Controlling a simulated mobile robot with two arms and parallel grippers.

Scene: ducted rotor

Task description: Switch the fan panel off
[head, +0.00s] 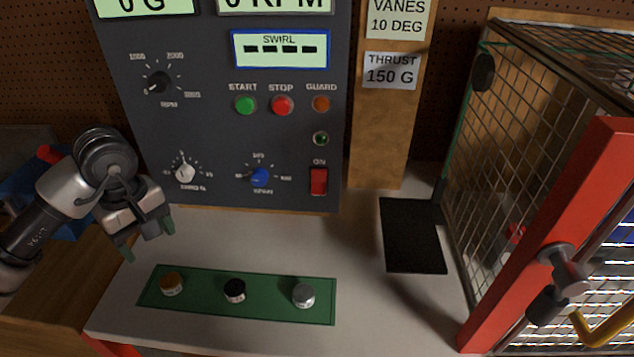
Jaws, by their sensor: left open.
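The dark fan panel (215,130) stands upright at the back of the bench. Its red rocker switch (319,182) sits at the lower right under the label ON; I cannot tell for sure which way it is tipped. Above it are a small green lamp (321,138), a green START button (245,105) and a red STOP button (282,105). The RPM display (275,5) reads 0 and the SWIRL display (280,49) shows dashes. My left gripper (150,247) is open and empty, pointing down left of the panel, apart from it. My right gripper is not visible.
A green mat (200,294) with three small knobs or weights lies in front of the panel. A black pad (412,236) lies right of it. A wire cage with a red frame (560,230) fills the right side. The bench between panel and mat is clear.

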